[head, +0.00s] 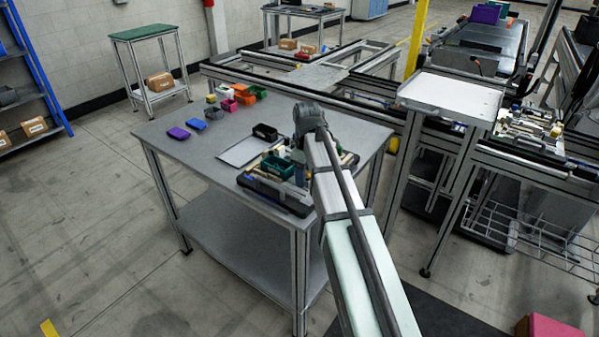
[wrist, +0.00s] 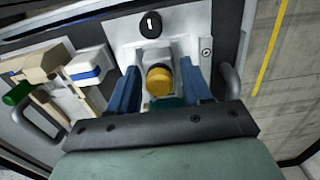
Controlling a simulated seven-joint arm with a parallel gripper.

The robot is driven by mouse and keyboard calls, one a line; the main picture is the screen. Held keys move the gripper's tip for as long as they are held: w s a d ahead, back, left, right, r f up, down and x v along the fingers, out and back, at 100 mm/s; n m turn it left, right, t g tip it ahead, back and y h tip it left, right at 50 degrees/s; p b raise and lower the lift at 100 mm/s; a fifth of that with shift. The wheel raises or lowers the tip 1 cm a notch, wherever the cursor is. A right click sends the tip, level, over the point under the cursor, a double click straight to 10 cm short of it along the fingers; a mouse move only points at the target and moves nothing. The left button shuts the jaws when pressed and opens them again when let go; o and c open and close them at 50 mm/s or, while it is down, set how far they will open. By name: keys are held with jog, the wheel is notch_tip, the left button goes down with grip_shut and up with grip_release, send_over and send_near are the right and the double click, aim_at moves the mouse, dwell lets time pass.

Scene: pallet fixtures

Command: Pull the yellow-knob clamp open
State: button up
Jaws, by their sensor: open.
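The yellow knob (wrist: 159,81) of the clamp shows in the middle of the wrist view, on a grey metal block on a light plate. My gripper (wrist: 160,70) is open, with one blue finger on the left and one on the right of the knob. Small gaps seem to show between the knob and the fingers, and nothing is held. In the head view my arm reaches over the dark pallet fixture (head: 272,194) on the grey table (head: 225,225). My arm hides the clamp in that view.
A black dial (wrist: 150,24) sits just beyond the clamp. A green knob (wrist: 18,93) and a blue-and-white block (wrist: 85,69) are to the left. A handle (wrist: 231,80) is at the right. A green bin (head: 277,167) stands at the fixture; small coloured bins lie farther back.

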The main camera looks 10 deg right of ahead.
jog(key=shift+r, duration=0.15)
jog(key=shift+r, duration=3.85)
jog(key=shift+o, duration=0.2)
